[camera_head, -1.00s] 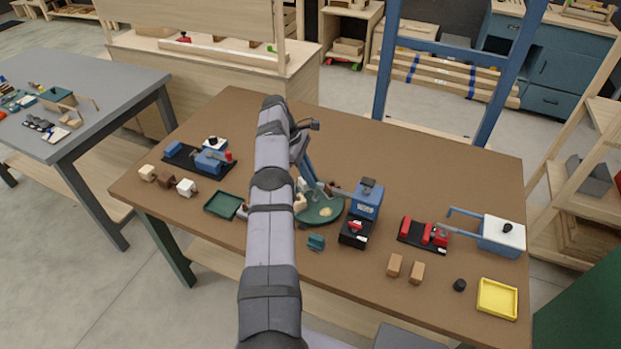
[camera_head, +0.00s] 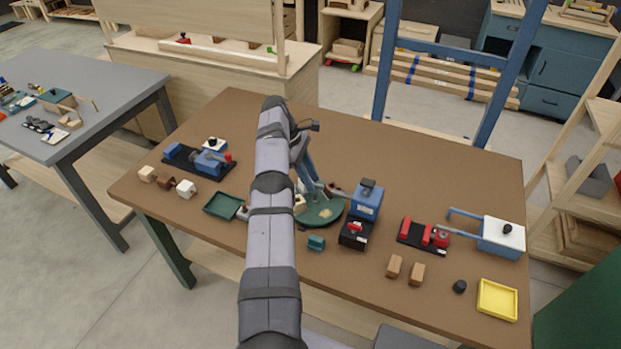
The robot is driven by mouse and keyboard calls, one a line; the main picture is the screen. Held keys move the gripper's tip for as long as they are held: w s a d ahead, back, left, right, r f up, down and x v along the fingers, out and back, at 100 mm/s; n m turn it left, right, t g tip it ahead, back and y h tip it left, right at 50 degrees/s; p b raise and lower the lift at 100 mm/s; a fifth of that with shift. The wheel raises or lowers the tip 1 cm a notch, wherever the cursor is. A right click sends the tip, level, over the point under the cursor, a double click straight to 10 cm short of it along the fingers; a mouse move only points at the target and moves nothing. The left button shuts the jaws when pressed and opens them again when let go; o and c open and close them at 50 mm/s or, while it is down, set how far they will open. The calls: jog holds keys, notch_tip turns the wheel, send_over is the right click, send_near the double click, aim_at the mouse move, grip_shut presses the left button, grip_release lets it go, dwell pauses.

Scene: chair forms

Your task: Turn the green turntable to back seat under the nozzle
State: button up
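The green turntable (camera_head: 322,215) is a round disc on the brown table, partly hidden behind my arm. A light wooden piece (camera_head: 300,202) stands at its left side, and a pale patch shows on its top. A blue machine on a black base (camera_head: 366,200) stands at the turntable's right edge, with a thin arm reaching left over the disc that looks like the nozzle (camera_head: 338,191). My gripper (camera_head: 318,192) points down over the turntable. Its fingertips are small and partly hidden, so I cannot tell whether they touch anything or are open.
A green tray (camera_head: 223,206) and a small teal block (camera_head: 316,243) lie near the turntable. A red clamp device (camera_head: 424,235), two wooden blocks (camera_head: 405,270) and a yellow tray (camera_head: 497,299) are to the right. A blue device (camera_head: 207,162) is at left. The table's back is clear.

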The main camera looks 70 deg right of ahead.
jog(key=shift+r, duration=0.1)
jog(key=shift+r, duration=0.6)
notch_tip(320, 180, up, 9)
jog(key=p, duration=0.7)
jog(key=shift+f, duration=0.15)
